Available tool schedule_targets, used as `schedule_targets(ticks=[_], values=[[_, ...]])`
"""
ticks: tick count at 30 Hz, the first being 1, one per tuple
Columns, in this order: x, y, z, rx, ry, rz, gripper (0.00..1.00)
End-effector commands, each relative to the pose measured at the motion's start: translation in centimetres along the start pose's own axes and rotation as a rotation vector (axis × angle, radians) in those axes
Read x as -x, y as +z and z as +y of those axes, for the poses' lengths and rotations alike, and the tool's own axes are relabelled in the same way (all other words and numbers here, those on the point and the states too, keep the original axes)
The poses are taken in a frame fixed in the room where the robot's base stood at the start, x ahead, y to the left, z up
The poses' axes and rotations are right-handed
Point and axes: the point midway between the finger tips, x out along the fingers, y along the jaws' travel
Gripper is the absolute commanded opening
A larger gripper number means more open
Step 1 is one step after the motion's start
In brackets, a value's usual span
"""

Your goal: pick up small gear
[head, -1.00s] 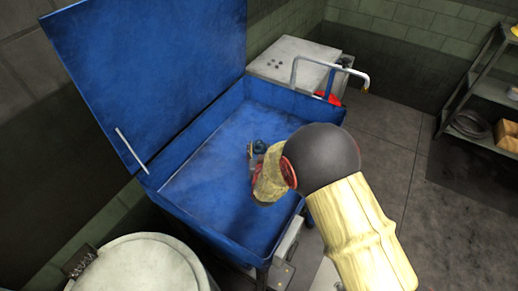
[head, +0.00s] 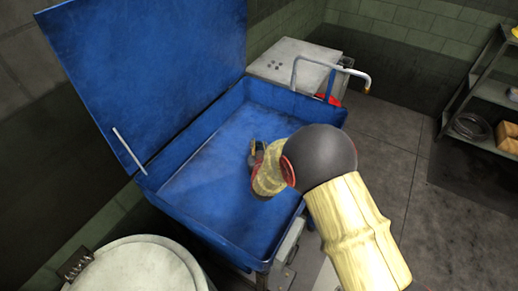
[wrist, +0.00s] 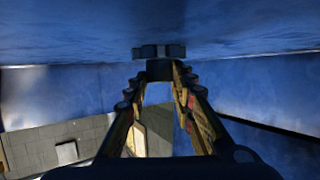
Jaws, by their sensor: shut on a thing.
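The small gear (wrist: 158,51) is a dark grey-blue toothed piece at the tips of my gripper (wrist: 158,70) in the wrist view. The two fingers converge and are shut on it. The blue surface of the bin lies just beyond it, and I cannot tell whether the gear touches it. In the head view my gripper (head: 254,151) is low inside the open blue bin (head: 200,177), right of its middle. The gear cannot be made out there.
The bin's raised lid (head: 150,75) stands at the back left, with a thin stay rod. Bin walls surround my gripper. A grey cabinet (head: 295,60) is behind, a round pale drum (head: 135,265) at the front left, and a shelf rack (head: 490,90) at the far right.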

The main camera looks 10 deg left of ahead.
Motion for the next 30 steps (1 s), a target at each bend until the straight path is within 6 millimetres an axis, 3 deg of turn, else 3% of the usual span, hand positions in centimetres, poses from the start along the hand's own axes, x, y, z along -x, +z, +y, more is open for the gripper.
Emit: schedule_targets(ticks=[9, 30], values=[[0.00, 0.00, 0.00, 0.000, 0.000, 0.000, 0.00], [0.22, -0.92, -0.03, -0.001, 0.000, 0.005, 0.00]])
